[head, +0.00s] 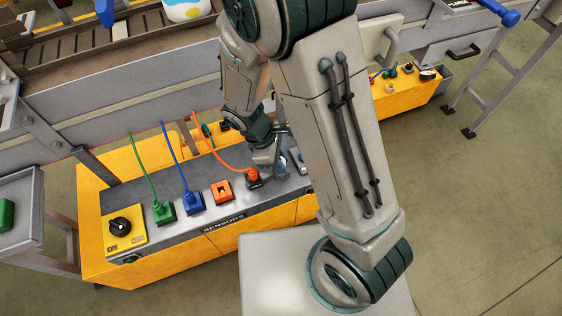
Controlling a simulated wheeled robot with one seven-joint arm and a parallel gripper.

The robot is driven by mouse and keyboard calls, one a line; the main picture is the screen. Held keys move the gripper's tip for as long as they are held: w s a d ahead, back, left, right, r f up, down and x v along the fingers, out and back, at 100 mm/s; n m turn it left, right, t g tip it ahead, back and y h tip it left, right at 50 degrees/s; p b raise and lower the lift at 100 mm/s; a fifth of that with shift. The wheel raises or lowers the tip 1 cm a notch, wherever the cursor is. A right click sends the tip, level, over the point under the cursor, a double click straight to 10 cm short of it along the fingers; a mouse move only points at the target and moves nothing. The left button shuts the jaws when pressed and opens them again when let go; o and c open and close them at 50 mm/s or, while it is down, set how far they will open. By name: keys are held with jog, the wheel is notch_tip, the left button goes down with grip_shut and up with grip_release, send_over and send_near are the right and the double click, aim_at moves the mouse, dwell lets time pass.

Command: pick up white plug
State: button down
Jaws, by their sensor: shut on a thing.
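My gripper (282,160) is low over the right part of the grey panel top, partly hidden by my own arm. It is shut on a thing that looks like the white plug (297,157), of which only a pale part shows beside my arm. The grip itself is too small to see clearly. An orange plug (252,175) with an orange cable sits in a black socket just left of my gripper.
The yellow sensor box (160,262) holds a green plug (163,209), a blue plug (193,199), an orange socket (222,192) and a black knob (121,227). A conveyor wall (120,98) runs behind. A second yellow box (402,100) stands at the right.

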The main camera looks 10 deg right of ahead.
aim_at(281, 159)
notch_tip(281, 159, up, 10)
jog(key=shift+f, duration=0.2)
jog(key=shift+f+b, duration=1.2)
jog(key=shift+f, duration=0.25)
